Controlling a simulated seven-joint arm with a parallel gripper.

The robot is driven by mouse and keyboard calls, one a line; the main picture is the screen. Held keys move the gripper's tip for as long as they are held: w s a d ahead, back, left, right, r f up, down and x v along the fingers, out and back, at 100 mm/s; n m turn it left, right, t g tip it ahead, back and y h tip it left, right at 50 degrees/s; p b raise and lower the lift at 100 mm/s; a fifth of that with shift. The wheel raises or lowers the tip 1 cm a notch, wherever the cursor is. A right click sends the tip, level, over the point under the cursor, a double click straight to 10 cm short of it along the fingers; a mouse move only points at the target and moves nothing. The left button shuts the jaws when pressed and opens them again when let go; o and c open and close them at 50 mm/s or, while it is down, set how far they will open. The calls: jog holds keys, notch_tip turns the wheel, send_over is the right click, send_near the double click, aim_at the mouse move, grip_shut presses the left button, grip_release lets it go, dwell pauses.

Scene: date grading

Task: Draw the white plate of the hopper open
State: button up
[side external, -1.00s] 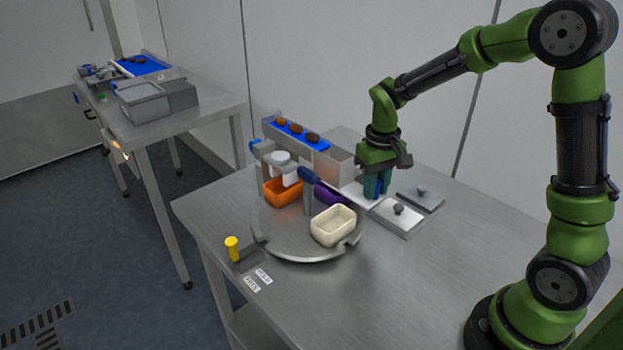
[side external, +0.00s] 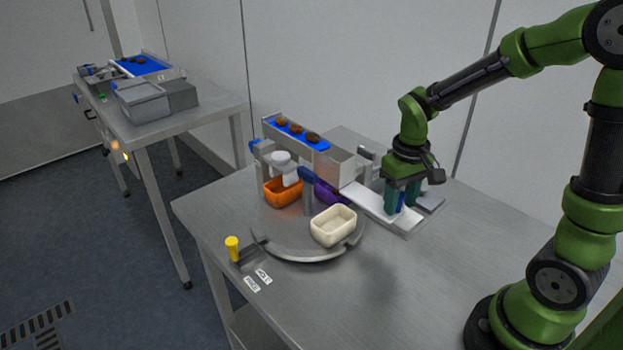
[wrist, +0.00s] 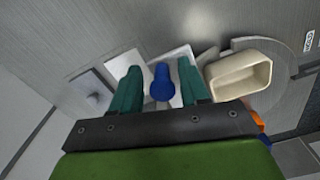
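The white plate (side external: 364,198) sticks out from the lower right side of the grey hopper (side external: 336,167) as a long flat strip. Its blue knob (wrist: 161,84) stands between my fingers in the wrist view. My gripper (side external: 401,203) points down over the outer end of the plate. Its teal fingers stand on either side of the knob, with narrow gaps showing in the wrist view, so it looks open around the knob. The inner end of the plate is hidden at the hopper.
A cream tray (side external: 334,226), an orange tray (side external: 283,193) and a purple tray (side external: 325,195) stand on the round turntable (side external: 290,246). Dates lie on a blue belt (side external: 323,145) above. A yellow-handled lever (side external: 232,246) stands at the front left. The right side of the table is clear.

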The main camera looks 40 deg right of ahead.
notch_tip(320, 180, up, 17)
dwell(0.5)
jog(key=s+a+f+m+t+y, duration=0.1)
jog(key=s+a+f+t+y, duration=0.1)
jog(key=s+a+t, duration=0.5)
jog(key=shift+a+f, duration=0.5)
jog(key=shift+f, duration=0.05)
dwell(2.2)
